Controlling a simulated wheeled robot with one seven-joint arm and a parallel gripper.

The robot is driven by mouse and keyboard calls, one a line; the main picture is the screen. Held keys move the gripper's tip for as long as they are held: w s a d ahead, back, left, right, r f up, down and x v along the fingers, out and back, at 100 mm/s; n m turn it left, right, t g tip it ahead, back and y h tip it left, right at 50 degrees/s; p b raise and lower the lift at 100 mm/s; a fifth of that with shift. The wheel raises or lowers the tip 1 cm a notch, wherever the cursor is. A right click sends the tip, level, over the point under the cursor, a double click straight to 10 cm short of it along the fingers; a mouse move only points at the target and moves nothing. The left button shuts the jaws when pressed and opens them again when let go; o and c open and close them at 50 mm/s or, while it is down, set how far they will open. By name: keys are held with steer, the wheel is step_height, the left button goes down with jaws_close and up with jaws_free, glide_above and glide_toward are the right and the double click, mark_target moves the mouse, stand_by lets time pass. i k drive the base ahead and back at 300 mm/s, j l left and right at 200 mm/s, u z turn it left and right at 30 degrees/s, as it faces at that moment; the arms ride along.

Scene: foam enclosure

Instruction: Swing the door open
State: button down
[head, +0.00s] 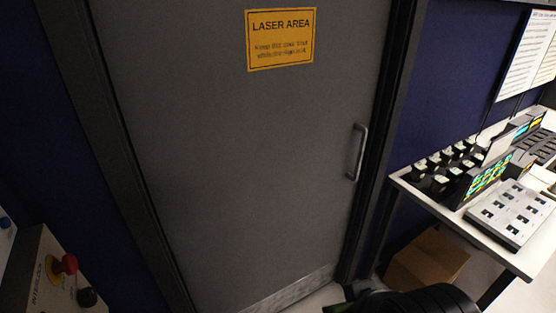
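A grey door (230,160) fills the middle of the head view and looks shut within its dark frame (88,120). It carries a yellow "LASER AREA" sign (280,40) near the top. A metal pull handle (358,152) stands upright on the door's right side. A dark rounded shape at the bottom edge, right of centre, seems to be part of my arm, below and right of the handle and apart from it. My gripper's fingers cannot be made out there.
At right, a white table (415,192) holds a keypad box (510,213) and several small devices. A cardboard box (427,260) sits on the floor under it. At lower left is an interlock panel (45,275) with a red knob (65,266). Blue walls flank the door.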

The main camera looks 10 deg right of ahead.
mark_target(248, 123)
steer(key=i+l+u, duration=0.35)
steer(key=l, duration=0.3)
steer(key=i+l+u, duration=0.2)
steer(key=i+l, duration=0.05)
steer(key=l, duration=0.1)
